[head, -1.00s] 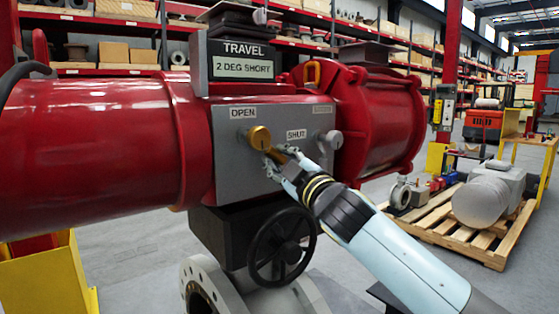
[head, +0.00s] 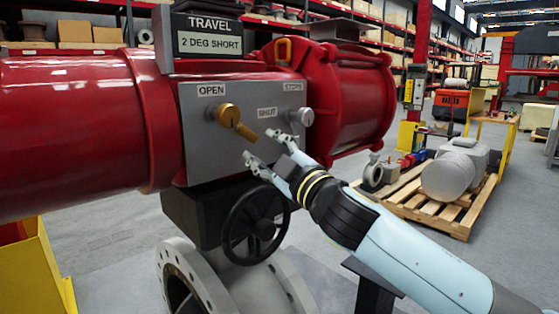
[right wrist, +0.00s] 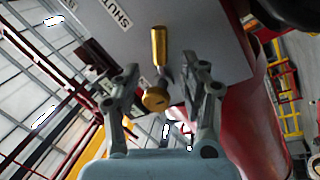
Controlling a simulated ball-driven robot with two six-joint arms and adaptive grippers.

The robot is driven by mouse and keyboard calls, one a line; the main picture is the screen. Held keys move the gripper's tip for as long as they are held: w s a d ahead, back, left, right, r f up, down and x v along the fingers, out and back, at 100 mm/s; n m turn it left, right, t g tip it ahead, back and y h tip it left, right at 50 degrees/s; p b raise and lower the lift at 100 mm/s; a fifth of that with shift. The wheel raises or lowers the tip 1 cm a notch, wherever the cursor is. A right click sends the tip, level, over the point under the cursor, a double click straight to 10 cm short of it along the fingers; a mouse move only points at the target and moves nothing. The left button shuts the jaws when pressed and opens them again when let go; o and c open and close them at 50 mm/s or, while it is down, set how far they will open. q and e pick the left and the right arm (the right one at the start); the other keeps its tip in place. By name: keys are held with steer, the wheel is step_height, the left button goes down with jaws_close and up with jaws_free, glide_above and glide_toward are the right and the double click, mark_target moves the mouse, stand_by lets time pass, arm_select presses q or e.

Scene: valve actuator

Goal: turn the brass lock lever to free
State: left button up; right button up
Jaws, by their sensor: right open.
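The brass lock lever (head: 229,115) is on the grey panel (head: 200,150) of the red actuator, below the OPEN label. Its arm points down and to the right, below the SHUT label (head: 267,112). The lever also shows in the right wrist view (right wrist: 159,45). My right gripper (head: 259,146) is open, with its fingertips spread just beyond the lever's lower right end. In the right wrist view the brass parts appear between and ahead of the fingers; contact is not clear. My left gripper is not in view.
A grey knob (head: 305,117) sits right of the lever. A sign (head: 209,43) above reads TRAVEL, 2 DEG SHORT. A black handwheel (head: 255,222) is below the panel. A pallet (head: 425,205) with a grey unit stands on the floor at right.

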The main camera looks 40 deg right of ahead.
steer(key=v, duration=0.5)
steer(key=shift+s+a, duration=0.1)
steer(key=shift+s, duration=0.1)
